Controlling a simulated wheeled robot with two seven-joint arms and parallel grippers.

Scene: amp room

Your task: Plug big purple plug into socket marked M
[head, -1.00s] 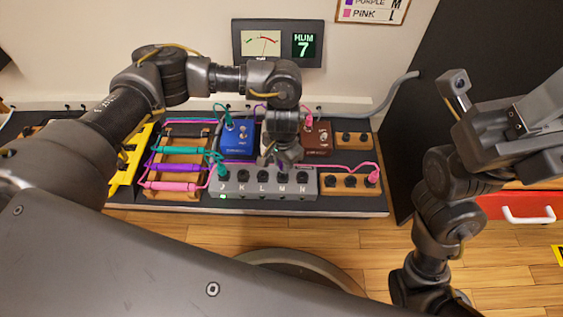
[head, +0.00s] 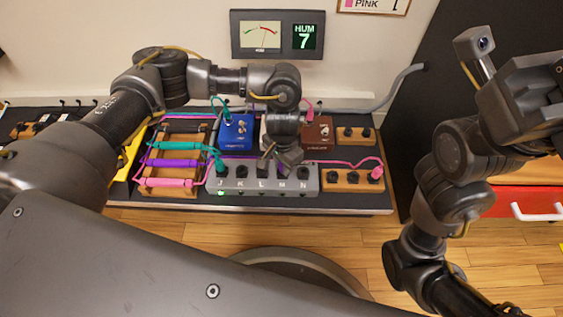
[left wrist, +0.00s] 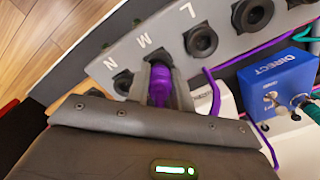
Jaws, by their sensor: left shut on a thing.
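The grey socket box (head: 230,183) with sockets marked J, K, L, M and N stands at the bench front. My left gripper (head: 284,167) is just above its M end in the head view. In the left wrist view the left gripper (left wrist: 162,90) is shut on the big purple plug (left wrist: 160,85). The plug is in line with the letter M, between the sockets of L (left wrist: 200,40) and N (left wrist: 123,82). It covers the M socket, so I cannot tell how deep it sits. My right arm is at the right; its fingers are out of view.
A blue pedal (head: 235,132) and a brown pedal (head: 317,137) stand behind the box. A wooden rack (head: 152,190) with teal, purple and pink cables is at left. A wooden socket block (head: 345,181) with a pink plug is at right. A purple cable (left wrist: 214,95) runs beside the gripper.

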